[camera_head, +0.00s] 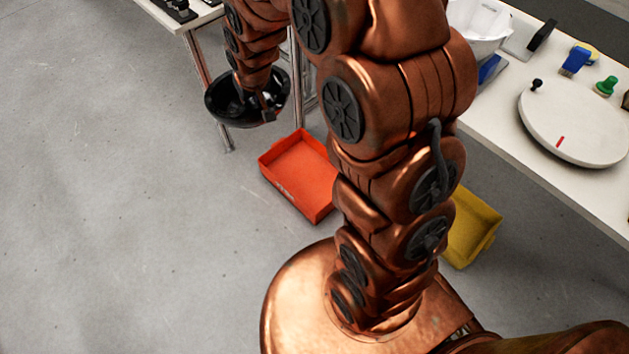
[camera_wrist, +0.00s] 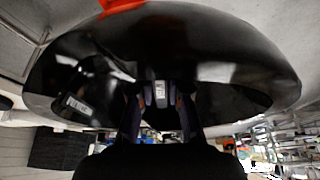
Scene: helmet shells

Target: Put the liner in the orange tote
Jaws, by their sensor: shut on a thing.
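The liner (camera_head: 222,108) is a glossy black bowl-shaped shell. My gripper (camera_head: 262,102) is shut on it and holds it in the air, above the floor. In the wrist view the liner (camera_wrist: 200,45) fills the upper part, and the fingers of my gripper (camera_wrist: 160,105) reach up against it; the exact grip is dark. The orange tote (camera_head: 303,172) stands on the floor, to the right of and below the liner in the head view. Its visible inside looks empty, and my arm hides its right side. A bit of orange (camera_wrist: 122,4) shows past the liner in the wrist view.
A yellow tote (camera_head: 472,228) is on the floor right of my arm. A white table (camera_head: 570,185) at right bears a white shell (camera_head: 478,22), a round turntable (camera_head: 575,120) and small tools. Another table's corner (camera_head: 185,20) is near the liner. The floor at left is clear.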

